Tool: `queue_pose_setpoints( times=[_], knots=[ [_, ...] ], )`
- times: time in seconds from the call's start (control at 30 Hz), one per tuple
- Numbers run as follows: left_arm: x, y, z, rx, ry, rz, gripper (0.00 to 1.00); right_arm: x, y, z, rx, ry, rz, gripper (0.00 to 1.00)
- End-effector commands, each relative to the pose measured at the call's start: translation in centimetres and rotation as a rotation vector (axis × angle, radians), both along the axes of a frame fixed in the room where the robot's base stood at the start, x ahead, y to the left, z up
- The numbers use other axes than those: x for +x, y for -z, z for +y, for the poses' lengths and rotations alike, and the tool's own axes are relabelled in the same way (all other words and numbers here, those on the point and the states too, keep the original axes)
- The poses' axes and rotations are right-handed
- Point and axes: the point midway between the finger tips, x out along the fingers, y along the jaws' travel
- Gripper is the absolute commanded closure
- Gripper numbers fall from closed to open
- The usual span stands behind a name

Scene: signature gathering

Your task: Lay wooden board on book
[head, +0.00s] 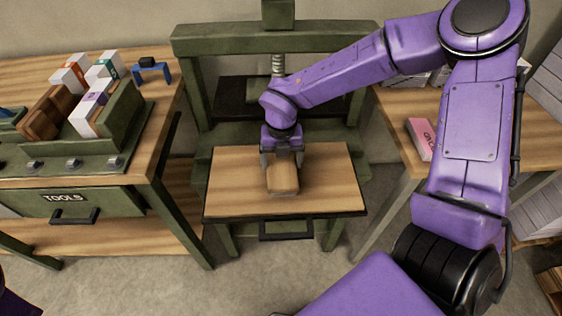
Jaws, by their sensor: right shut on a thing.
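My right gripper (283,160) reaches down from the purple arm over the wooden bed (232,190) of the green press. It is shut on a small brown wooden piece, which I take to be the wooden board (284,182). The board is at or just above the middle of the bed; I cannot tell whether it touches anything below. No book shows clearly under it; the board and gripper hide what is there. My left gripper is not in view.
The press frame (230,46) with its screw (278,66) stands behind. On the left bench are several boxes, a green rack (122,112) and a blue stand (153,71). A pink item (421,139) lies on the right table. The bed around the board is clear.

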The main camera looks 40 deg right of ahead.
Motion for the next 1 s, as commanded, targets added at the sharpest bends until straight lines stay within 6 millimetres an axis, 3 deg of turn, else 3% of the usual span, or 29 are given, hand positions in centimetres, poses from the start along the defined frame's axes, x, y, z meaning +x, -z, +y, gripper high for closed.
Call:
queue_pose_setpoints(
  times=[0.2,0.23,0.27,0.3,0.5,0.63,1.0],
  knots=[
    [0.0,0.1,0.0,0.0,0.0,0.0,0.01,0.0,0.3,0.0,0.001,0.0,0.001,0.52],
    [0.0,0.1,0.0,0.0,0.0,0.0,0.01,0.0,0.3,0.0,0.001,0.0,0.002,0.12],
    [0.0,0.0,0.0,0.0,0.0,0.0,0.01,0.0,0.2,0.0,0.001,0.0,0.001,0.02],
    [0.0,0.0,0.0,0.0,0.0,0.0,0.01,0.0,0.2,0.0,0.001,0.001,0.001,0.0],
    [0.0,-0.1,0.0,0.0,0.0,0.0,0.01,0.0,0.1,0.0,0.001,0.001,0.001,0.0],
    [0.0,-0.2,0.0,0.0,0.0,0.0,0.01,0.1,-1.2,-0.1,0.0,0.001,-0.004,0.0],
    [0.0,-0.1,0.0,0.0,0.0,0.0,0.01,0.1,-10.1,-0.1,0.001,0.002,-0.003,0.0]
  ],
)
